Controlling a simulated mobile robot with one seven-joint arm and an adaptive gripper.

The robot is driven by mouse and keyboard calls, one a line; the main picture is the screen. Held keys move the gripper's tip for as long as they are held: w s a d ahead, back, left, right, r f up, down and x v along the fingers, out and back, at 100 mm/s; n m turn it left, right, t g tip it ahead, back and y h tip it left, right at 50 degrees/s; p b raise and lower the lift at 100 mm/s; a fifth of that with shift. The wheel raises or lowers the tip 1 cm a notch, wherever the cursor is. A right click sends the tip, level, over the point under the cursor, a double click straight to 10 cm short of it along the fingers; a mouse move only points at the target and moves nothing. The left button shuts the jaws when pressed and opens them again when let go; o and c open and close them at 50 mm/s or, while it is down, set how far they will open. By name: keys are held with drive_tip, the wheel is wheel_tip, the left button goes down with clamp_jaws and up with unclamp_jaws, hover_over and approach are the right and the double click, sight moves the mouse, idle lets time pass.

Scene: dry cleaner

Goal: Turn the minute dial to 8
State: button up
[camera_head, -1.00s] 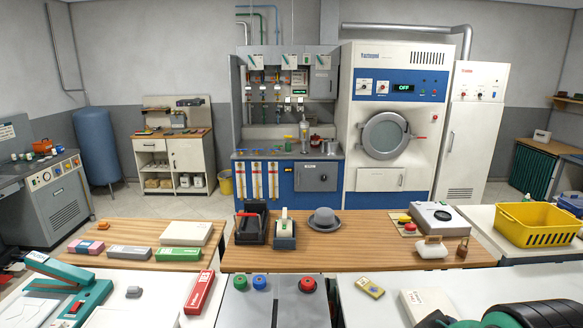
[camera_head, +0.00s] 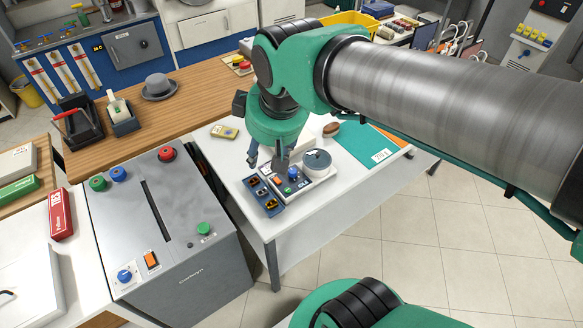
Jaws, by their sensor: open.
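My gripper (camera_head: 268,160) is pointed down over the white table on the right, its fingers apart and nothing seen between them. Just below and beside it is a small white device (camera_head: 305,190) with a grey round top (camera_head: 318,160), a blue knob (camera_head: 293,173) and an orange switch (camera_head: 277,181). The fingers are close to the knob; I cannot tell whether they touch it. No minute scale or number is readable on either knob, so I cannot tell which is the minute dial.
A blue tray (camera_head: 258,186) with small dark and yellow items stands left of the device. A teal folder (camera_head: 369,147) and a brown oval item (camera_head: 331,129) lie behind it. Tiled floor is open at right.

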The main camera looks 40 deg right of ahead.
drive_tip(key=w+d+f+n+g, duration=0.1)
drive_tip(key=w+d+f+n, duration=0.3)
drive_tip(key=w, duration=0.4)
drive_tip(key=n+g, duration=0.4)
drive_tip(key=n, duration=0.5)
hover_over(293, 170)
wheel_tip(293, 170, down, 24)
drive_tip(key=shift+w+f, duration=0.1)
drive_tip(key=shift+w, duration=0.15)
drive_tip(key=f+b, duration=0.1)
drive_tip(key=f, duration=0.8)
drive_tip(key=f+b, duration=0.1)
drive_tip(key=f, duration=0.3)
drive_tip(key=shift+s+a+f+b, duration=0.1)
drive_tip(key=shift+s+f+b, duration=0.15)
drive_tip(key=shift+f+b, duration=0.1)
drive_tip(key=shift+c, duration=0.6)
clamp_jaws()
